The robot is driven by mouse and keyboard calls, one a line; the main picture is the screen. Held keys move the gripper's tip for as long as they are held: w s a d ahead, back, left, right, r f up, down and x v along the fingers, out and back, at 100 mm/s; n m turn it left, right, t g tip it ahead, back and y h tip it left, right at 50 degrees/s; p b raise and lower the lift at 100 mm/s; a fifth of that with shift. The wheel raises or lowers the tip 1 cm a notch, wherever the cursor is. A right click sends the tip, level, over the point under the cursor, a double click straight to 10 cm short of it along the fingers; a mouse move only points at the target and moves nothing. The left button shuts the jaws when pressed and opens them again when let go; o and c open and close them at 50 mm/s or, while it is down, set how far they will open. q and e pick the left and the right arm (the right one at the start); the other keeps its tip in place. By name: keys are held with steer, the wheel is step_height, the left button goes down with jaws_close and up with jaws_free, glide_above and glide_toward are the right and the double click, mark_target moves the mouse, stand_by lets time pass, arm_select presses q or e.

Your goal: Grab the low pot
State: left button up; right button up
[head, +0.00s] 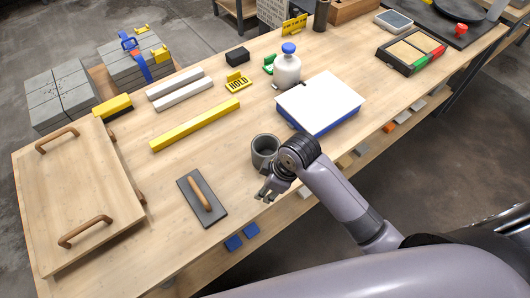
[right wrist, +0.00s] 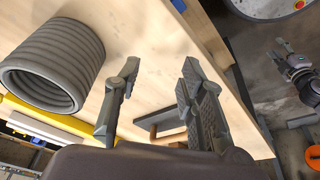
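The low pot is a grey, ribbed, round pot (head: 265,150) standing upright on the workbench near its front edge, beside my right gripper. It also shows large at the left of the right wrist view (right wrist: 60,65), outside the gap between the fingers. My right gripper (head: 268,190) is just in front of the pot in the head view. In the right wrist view its fingers (right wrist: 158,82) are spread, with nothing between them.
A trowel (head: 203,198) lies left of the pot. A white and blue block (head: 322,100) lies behind it to the right, near a white bottle with a blue cap (head: 287,68). A yellow bar (head: 195,125) lies farther back. The wood right behind the trowel is bare.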

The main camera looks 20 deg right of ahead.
steer(key=w+r+n, duration=0.6)
step_height(320, 180, up, 8)
steer(key=n+g+h, duration=0.2)
steer(key=n+h, duration=0.1)
steer(key=n, duration=0.2)
glide_above(266, 153)
steer(key=s, duration=0.5)
step_height(266, 153, down, 11)
steer(key=p, duration=0.2)
steer(key=shift+w+f+p, duration=0.15)
steer(key=shift+f+p, duration=0.05)
steer(key=shift+p, duration=0.15)
steer(key=shift+d+f+p, duration=0.1)
steer(key=shift+f+p, duration=0.25)
steer(key=shift+f, duration=0.25)
steer(key=f, duration=0.1)
steer(key=f+p, duration=0.1)
steer(key=f, duration=0.1)
steer(key=shift+s+d+f, duration=0.15)
steer(key=shift+s+f, duration=0.05)
steer(key=shift+f, duration=0.4)
